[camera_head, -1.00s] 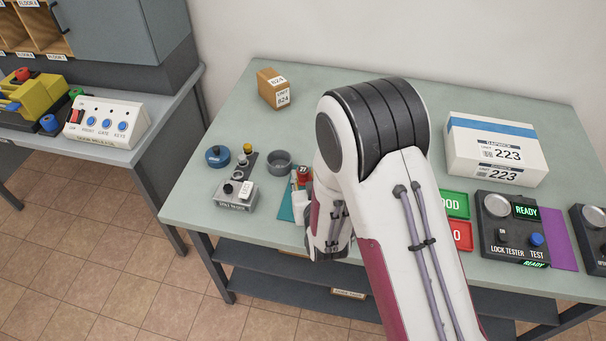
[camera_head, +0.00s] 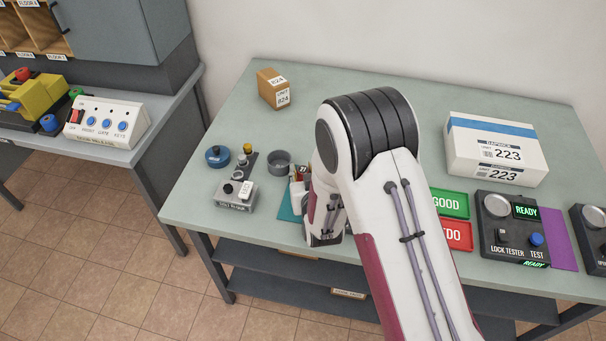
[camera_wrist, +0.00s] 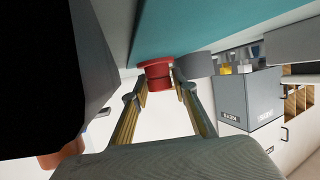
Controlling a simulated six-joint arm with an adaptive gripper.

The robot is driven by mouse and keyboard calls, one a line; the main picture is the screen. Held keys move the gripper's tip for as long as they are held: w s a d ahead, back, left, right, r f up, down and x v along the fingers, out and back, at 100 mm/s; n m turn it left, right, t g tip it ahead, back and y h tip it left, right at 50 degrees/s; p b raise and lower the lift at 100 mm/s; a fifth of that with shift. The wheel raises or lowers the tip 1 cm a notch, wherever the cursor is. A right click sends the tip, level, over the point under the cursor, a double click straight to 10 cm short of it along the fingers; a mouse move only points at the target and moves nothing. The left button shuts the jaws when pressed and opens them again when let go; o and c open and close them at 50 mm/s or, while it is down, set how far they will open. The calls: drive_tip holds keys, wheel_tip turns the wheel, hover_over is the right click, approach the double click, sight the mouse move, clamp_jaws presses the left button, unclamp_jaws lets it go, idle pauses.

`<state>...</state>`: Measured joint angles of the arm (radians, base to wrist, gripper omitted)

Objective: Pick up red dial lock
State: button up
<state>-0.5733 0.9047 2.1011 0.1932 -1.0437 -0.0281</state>
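The red dial lock (camera_wrist: 157,76) shows in the wrist view as a short red cylinder with a wider disc, by the teal mat (camera_wrist: 205,28). My gripper (camera_wrist: 159,82) has its two fingers apart, one on each side of the lock. A narrow gap seems to remain at the left finger, and contact is not clear. In the head view my arm hides the gripper tips and most or all of the lock. Part of the teal mat (camera_head: 287,207) shows there, left of my wrist.
A grey round cup (camera_head: 279,162) stands close behind and left of the mat. A small switch device (camera_head: 235,194) and a blue round piece (camera_head: 217,156) are further left. Green (camera_head: 449,204) and red (camera_head: 452,235) trays and a lock tester (camera_head: 513,228) lie to the right.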

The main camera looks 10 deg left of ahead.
sight(303, 169)
clamp_jaws()
drive_tip(key=shift+r, duration=0.1)
drive_tip(key=shift+r, duration=4.9)
